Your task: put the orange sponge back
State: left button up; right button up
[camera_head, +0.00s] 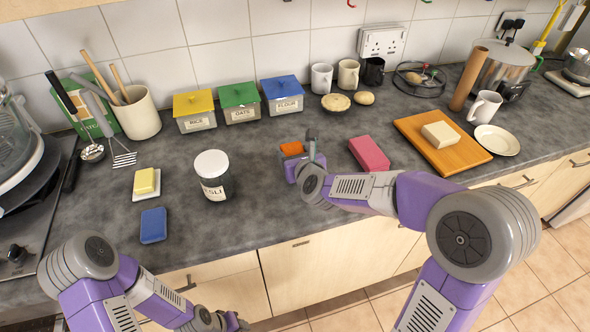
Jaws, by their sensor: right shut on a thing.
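The orange sponge (291,148) shows as a small orange patch at my right gripper (302,146), near the middle of the grey counter (262,205). The right gripper is shut on the sponge, and its purple body and grey finger hide much of it. I cannot tell whether the sponge touches the counter. A pink sponge-like block (369,154) lies just to the right, and a blue sponge (153,225) lies at the left front of the counter. My left arm is low at the bottom left; its fingers cannot be made out.
A labelled jar (212,177) stands left of the right gripper. A yellow block (144,180) sits on a white dish. Yellow, green and blue lidded canisters (240,104) stand behind. A wooden board (410,126) with a pale block is at right. Counter between jar and gripper is clear.

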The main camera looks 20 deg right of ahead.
notch_tip(320, 180, down, 4)
jog(key=shift+f+b, duration=0.2)
jog(key=shift+b, duration=0.5)
jog(key=shift+r, duration=0.1)
jog(key=o, duration=0.9)
jog(key=shift+o, duration=0.2)
